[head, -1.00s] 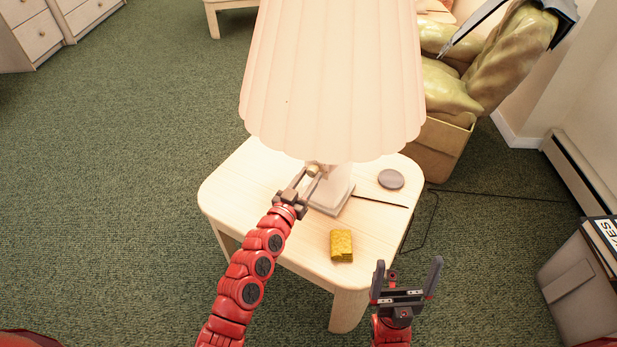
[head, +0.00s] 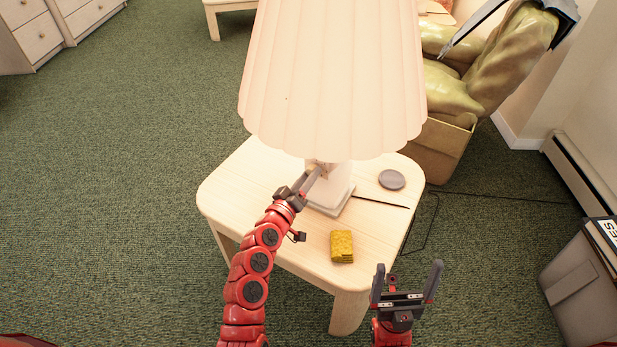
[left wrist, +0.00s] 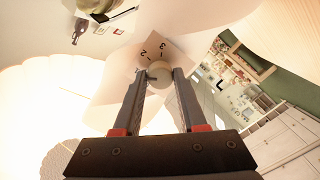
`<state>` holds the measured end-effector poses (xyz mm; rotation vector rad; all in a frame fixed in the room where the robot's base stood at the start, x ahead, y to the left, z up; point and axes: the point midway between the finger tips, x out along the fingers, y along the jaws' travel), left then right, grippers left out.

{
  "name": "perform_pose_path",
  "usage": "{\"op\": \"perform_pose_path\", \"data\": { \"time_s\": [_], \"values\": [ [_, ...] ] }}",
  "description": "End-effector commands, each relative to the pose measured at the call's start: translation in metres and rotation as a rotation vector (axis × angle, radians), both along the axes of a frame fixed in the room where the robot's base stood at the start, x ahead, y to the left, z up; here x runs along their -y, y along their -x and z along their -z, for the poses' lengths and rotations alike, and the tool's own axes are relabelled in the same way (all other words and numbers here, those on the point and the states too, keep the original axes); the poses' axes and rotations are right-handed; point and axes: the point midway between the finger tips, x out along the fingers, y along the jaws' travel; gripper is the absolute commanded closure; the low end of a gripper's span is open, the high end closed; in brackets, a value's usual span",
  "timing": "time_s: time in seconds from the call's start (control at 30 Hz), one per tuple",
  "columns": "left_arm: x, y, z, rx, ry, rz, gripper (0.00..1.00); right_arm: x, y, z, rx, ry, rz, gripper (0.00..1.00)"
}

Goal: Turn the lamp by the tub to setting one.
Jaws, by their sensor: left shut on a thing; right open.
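The lamp stands on a pale wooden table. Its wide pleated shade (head: 333,80) hides the upper stem in the head view, and its pale base (head: 334,200) shows below. In the left wrist view a round knob (left wrist: 158,72) sits on the lamp body, with the marks 2 and 3 beside it. My left gripper (head: 317,172) reaches in under the shade from the left. In the left wrist view its fingers (left wrist: 160,76) are shut on the knob, one on each side. My right gripper (head: 407,280) is open and empty in front of the table.
On the table (head: 250,190) lie a yellow block-like item (head: 342,246), a grey disc (head: 391,179) and a thin dark stick (head: 380,201). A grey tub (head: 578,290) with books stands at the right. An olive armchair (head: 495,75) is behind. Carpet at left is clear.

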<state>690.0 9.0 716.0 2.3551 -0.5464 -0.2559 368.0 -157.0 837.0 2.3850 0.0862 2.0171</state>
Motion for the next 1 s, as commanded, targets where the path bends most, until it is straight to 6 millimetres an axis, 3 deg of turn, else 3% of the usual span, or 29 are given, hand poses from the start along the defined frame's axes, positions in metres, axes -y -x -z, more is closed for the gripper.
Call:
{"op": "perform_pose_path", "data": {
  "time_s": [0.3, 0.87, 0.9, 1.0],
  "values": [
    [-0.0015, -0.0006, -0.0011, -0.061, 0.113, -0.002, 1.0, 0.0, -0.0001, -0.0005, 0.0, 0.0, 0.0, 0.0],
    [-0.0014, -0.0005, -0.0007, -0.073, 0.135, -0.002, 1.0, 0.0, 0.0, -0.0004, 0.0, 0.0, 0.0, 0.0],
    [-0.0013, -0.0005, -0.0006, -0.073, 0.135, -0.002, 0.52, 0.0, 0.0, -0.0004, 0.0, 0.0, 0.0, 0.0],
    [-0.0011, -0.0004, -0.0007, -0.074, 0.135, -0.002, 0.34, 0.0, -0.0001, -0.0004, 0.0, 0.0, 0.0, 0.0]
  ]
}}
